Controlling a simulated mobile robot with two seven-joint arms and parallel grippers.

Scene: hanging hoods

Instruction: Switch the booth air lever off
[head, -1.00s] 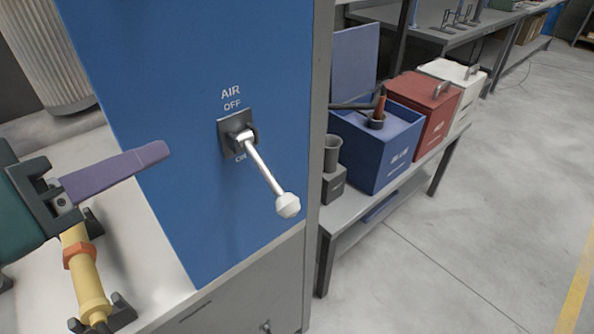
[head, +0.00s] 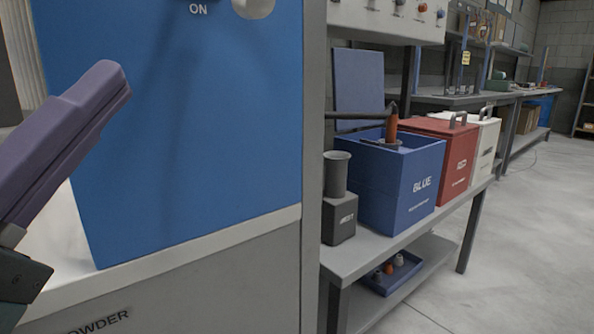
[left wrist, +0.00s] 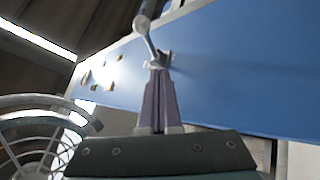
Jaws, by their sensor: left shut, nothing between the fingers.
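The air lever shows only in part in the head view: its white round knob (head: 253,7) is cut by the top edge, right of the "ON" label on the blue booth panel (head: 200,120). In the left wrist view the white lever (left wrist: 149,40) sticks out from its dark mount, just beyond the fingertips. My left gripper (head: 118,78) is shut and empty, its purple fingers left of the lever in front of the panel. It also shows in the left wrist view (left wrist: 158,74); I cannot tell whether it touches the lever. My right gripper is out of view.
Right of the booth, a grey bench (head: 400,240) carries a blue box (head: 390,185), a red box (head: 455,160), a white box (head: 487,150) and a grey cup on a dark block (head: 339,215). The floor at right is clear.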

